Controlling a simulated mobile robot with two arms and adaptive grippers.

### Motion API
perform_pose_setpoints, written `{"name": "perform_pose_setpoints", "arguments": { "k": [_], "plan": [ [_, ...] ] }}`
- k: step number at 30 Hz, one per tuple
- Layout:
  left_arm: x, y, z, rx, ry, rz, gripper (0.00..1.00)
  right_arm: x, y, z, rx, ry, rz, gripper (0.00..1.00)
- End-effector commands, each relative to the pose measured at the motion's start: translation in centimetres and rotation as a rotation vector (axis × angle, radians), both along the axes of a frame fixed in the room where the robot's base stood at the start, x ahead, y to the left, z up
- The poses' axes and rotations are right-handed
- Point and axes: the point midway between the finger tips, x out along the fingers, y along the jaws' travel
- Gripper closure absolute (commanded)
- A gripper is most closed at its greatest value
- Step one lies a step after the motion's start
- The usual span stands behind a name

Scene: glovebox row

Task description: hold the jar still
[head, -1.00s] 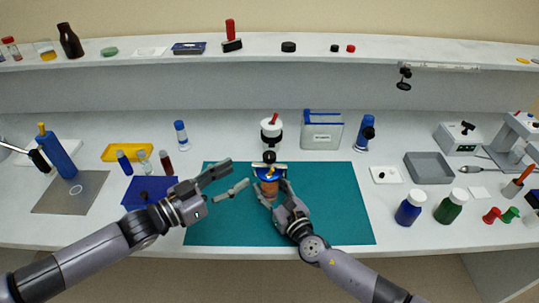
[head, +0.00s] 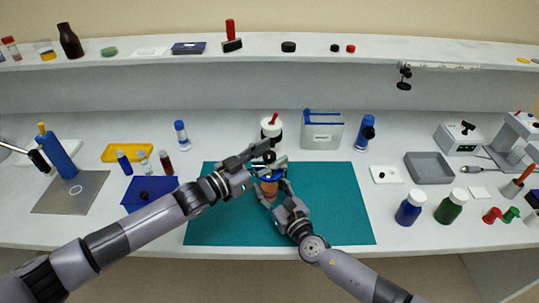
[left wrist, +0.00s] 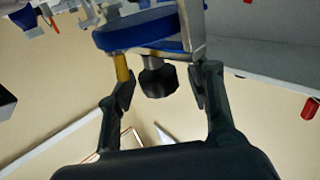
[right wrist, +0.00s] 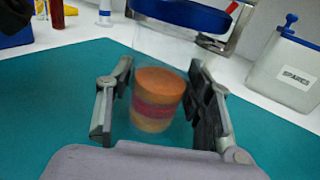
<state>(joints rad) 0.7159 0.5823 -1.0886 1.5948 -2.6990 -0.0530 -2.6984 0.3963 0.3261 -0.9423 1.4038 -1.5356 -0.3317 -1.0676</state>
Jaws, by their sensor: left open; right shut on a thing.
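The jar (head: 270,188) stands on the teal mat (head: 330,210); in the right wrist view it is clear, with orange and red layers inside (right wrist: 158,100). A blue lid (left wrist: 145,30) and a metal bracket (left wrist: 192,25) sit above it. My right gripper (right wrist: 160,75) is shut on the jar, one finger on each side. My left gripper (head: 273,157) is open at the jar's top. In the left wrist view, a black knob (left wrist: 158,80) and a brass-coloured rod (left wrist: 122,68) show between its spread fingers (left wrist: 160,88). The left hand partly hides the jar's top in the head view.
A white container with a red-handled top (head: 271,130) stands close behind the jar. The teal mat is clear on both sides of the right arm.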

Motion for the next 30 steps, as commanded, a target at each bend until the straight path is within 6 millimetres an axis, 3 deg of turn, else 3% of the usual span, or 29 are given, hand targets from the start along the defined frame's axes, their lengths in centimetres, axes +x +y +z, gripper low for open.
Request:
{"name": "perform_pose_setpoints", "arguments": {
  "k": [3,24,30],
  "plan": [
    [0.0,0.03,0.0,0.0,0.0,0.0,0.54,0.02,-0.04,-0.01,0.0,0.0,-0.001,0.94],
    [0.0,0.08,0.0,0.0,0.0,0.001,1.0,0.02,-0.04,0.0,0.0,0.0,-0.001,0.94],
    [0.04,0.0,0.11,-0.001,-0.002,-0.008,1.0,0.03,-0.05,0.0,0.0,0.0,-0.001,0.94]
  ]
}}
